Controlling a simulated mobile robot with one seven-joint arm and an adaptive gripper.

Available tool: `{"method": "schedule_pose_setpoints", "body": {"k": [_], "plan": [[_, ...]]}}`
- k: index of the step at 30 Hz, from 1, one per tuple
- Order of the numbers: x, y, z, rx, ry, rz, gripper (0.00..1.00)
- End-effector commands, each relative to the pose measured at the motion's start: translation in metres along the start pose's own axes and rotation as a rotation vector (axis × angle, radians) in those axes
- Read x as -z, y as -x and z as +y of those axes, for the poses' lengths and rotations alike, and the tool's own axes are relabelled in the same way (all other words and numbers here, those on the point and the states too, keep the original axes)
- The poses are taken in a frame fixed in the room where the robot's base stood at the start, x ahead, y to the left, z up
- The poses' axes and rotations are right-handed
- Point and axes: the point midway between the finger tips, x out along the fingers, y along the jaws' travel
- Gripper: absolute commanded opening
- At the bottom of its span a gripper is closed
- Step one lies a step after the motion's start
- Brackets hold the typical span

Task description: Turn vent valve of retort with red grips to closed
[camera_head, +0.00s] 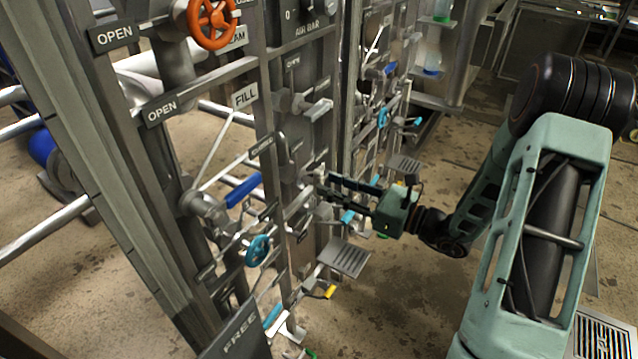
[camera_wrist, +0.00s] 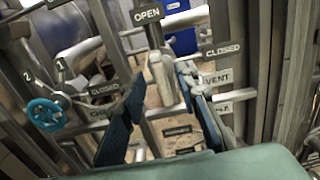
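In the wrist view, a pale grey lever (camera_wrist: 160,78) hangs below an OPEN sign (camera_wrist: 146,14). A VENT label (camera_wrist: 215,78) and a CLOSED sign (camera_wrist: 222,49) are to its right. My gripper (camera_wrist: 160,82) is open, with one dark finger on each side of the lever's lower part. I cannot tell whether either finger touches it. In the head view, my gripper (camera_head: 322,184) reaches left to the valve panel, and the lever there is too small and crowded to make out clearly. No red grips are plain on this lever.
An orange-red handwheel (camera_head: 212,22) is at the panel's top left. A blue lever (camera_head: 243,190) and a light-blue handwheel (camera_head: 257,250) are lower on the panel. A grey slotted plate (camera_head: 344,257) juts out below my gripper. Open floor lies to the right of the panel.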

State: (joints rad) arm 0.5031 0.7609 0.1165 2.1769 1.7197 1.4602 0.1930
Motion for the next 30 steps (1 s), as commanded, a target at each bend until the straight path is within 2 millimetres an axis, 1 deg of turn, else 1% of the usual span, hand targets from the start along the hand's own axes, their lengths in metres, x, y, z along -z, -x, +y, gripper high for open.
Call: {"method": "schedule_pose_setpoints", "body": {"k": [1, 3, 7, 11, 18, 19, 24, 27, 30], "plan": [[0.001, -0.01, 0.001, -0.005, 0.002, -0.001, 0.29], [0.002, -0.02, 0.001, -0.003, 0.002, 0.001, 0.29], [0.001, -0.034, 0.001, -0.003, 0.002, 0.0, 0.29], [0.001, -0.04, 0.001, -0.001, 0.001, 0.001, 0.29], [0.0, -0.041, 0.0, -0.001, 0.001, 0.001, 0.29], [0.0, -0.041, 0.0, -0.001, 0.001, 0.001, 0.28], [0.0, -0.041, 0.0, -0.001, 0.001, 0.001, 0.09], [0.0, -0.041, 0.0, -0.001, 0.001, 0.001, 0.0], [0.0, -0.041, 0.0, -0.001, 0.001, 0.001, 0.0]]}}
